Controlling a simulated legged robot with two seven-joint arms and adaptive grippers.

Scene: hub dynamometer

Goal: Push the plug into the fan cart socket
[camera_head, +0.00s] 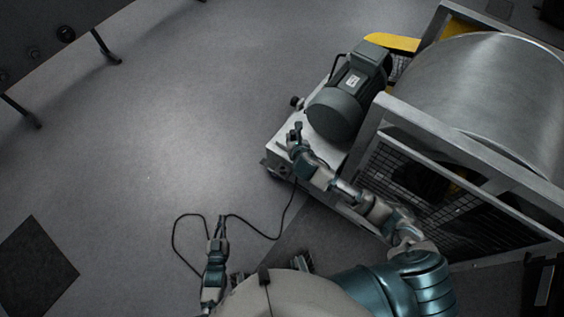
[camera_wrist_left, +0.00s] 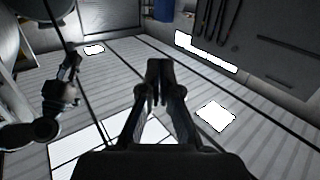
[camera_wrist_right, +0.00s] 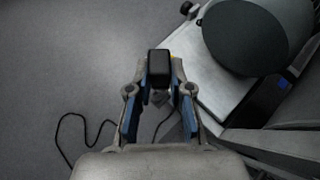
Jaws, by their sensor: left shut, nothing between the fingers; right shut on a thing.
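My right gripper (camera_wrist_right: 158,95) is shut on a small black block, which I take to be the plug (camera_wrist_right: 159,64). In the head view the right gripper (camera_head: 296,135) is over the near left end of the pale fan cart (camera_head: 325,152). Whether the plug touches the cart cannot be told. The socket is not clearly seen. My left gripper (camera_head: 221,222) is shut and empty, low and left of the cart. A thin black cable (camera_head: 264,235) runs from near the cart and loops by the left gripper.
A grey-green motor (camera_head: 345,98) stands on the cart beside the right gripper. A large metal drum (camera_head: 490,95) in a grey frame (camera_head: 470,150) with mesh is at the right. A dark table (camera_head: 50,35) is at upper left. The floor left of the cart is open.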

